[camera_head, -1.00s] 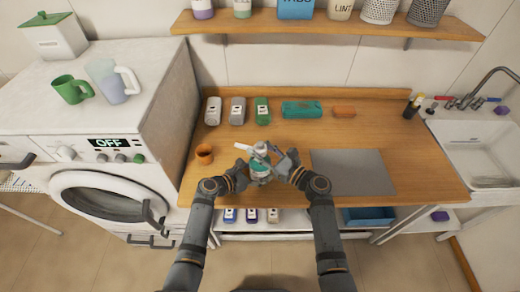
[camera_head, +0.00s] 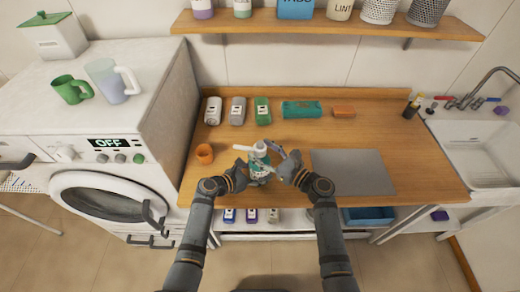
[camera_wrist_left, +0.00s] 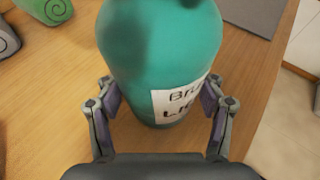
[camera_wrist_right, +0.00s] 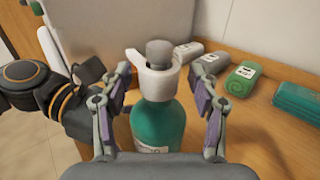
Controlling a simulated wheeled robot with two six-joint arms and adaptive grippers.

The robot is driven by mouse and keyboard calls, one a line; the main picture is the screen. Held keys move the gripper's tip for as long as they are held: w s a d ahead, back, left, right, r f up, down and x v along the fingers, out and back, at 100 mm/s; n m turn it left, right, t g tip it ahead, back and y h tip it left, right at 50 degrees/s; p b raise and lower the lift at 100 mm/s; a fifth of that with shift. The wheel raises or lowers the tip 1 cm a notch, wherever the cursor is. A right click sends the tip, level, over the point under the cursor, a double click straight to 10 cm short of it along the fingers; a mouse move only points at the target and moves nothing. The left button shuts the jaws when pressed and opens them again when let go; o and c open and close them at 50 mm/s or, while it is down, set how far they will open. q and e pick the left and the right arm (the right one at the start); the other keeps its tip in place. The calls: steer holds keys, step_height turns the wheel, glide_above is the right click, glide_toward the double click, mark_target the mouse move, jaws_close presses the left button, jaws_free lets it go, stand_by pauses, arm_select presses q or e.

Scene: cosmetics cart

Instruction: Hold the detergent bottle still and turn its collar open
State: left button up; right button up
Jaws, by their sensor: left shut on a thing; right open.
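The teal detergent bottle (camera_head: 259,172) stands upright on the wooden counter, with a white collar (camera_wrist_right: 158,78) and a grey cap (camera_wrist_right: 160,51) on top. A white arm of the collar juts left in the head view. My left gripper (camera_wrist_left: 160,95) is shut around the lower bottle body, one finger on each side, beside its white label (camera_wrist_left: 180,102). My right gripper (camera_wrist_right: 160,88) is open, its fingers apart on either side of the collar in the right wrist view. In the head view the right gripper (camera_head: 281,157) is just right of the collar, seemingly not touching.
An orange cup (camera_head: 204,154) stands left of the bottle. A grey mat (camera_head: 352,172) lies to the right.

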steer(key=v, duration=1.1)
steer(key=w+a+n+g+y, duration=0.1)
steer(key=w+a, duration=0.1)
steer(key=a, duration=0.1)
steer(key=w+a+n+g+y, duration=0.1)
steer(key=w+a+g, duration=0.1)
steer(key=w+a, duration=0.1)
steer(key=w+a+n+g, duration=0.1)
steer(key=w+a, duration=0.1)
steer(key=a, duration=0.1)
steer(key=shift+w+r+n+y, duration=0.1)
steer(key=shift+w+n+y, duration=0.2)
steer(key=shift+w+y, duration=0.1)
steer(key=shift+g, duration=0.4)
jaws_close()
